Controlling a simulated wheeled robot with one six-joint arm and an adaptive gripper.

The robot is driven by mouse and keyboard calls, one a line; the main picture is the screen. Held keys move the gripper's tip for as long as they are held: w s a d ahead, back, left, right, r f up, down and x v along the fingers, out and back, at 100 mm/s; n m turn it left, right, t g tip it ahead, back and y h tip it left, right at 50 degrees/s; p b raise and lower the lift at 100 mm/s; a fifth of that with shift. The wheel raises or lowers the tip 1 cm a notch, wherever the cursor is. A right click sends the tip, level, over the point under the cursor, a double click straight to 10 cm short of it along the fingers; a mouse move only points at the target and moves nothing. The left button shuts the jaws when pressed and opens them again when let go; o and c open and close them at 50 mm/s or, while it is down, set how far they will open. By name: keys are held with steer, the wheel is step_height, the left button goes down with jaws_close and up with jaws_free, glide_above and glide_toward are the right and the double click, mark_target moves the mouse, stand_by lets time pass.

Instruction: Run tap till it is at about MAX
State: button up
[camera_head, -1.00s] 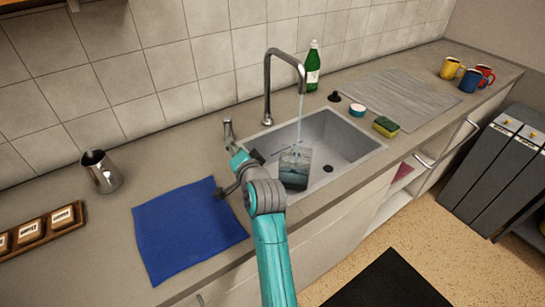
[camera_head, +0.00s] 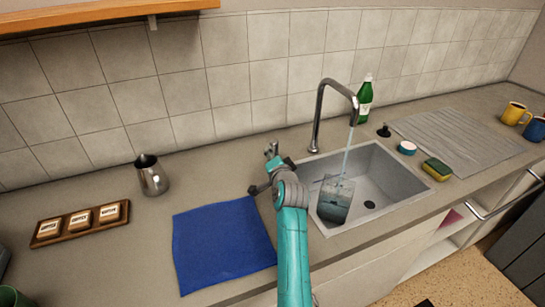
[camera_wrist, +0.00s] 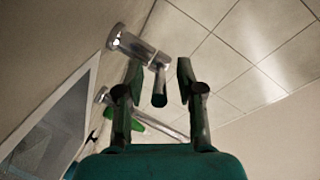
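A clear container (camera_head: 335,200) stands in the sink (camera_head: 395,190) under the curved tap spout (camera_head: 335,85). A thin stream of water (camera_head: 347,150) runs from the spout into it. Dark bluish water fills much of it; a MAX mark is too small to make out. The tap's lever (camera_head: 271,148) stands on the counter left of the spout. My gripper (camera_head: 277,164) is at this lever. In the wrist view my gripper (camera_wrist: 160,85) is open, with the metal lever (camera_wrist: 160,80) between its two separated fingers. Finger contact with it cannot be told.
A blue cloth (camera_head: 222,245) lies left of my arm. A metal jug (camera_head: 151,176) and a wooden tray (camera_head: 60,228) with labelled blocks stand further left. A green bottle (camera_head: 364,100), a sponge (camera_head: 436,169) and a grey mat (camera_head: 460,135) are near the sink.

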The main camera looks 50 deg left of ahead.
steer(key=shift+a+f, duration=0.1)
jaws_close()
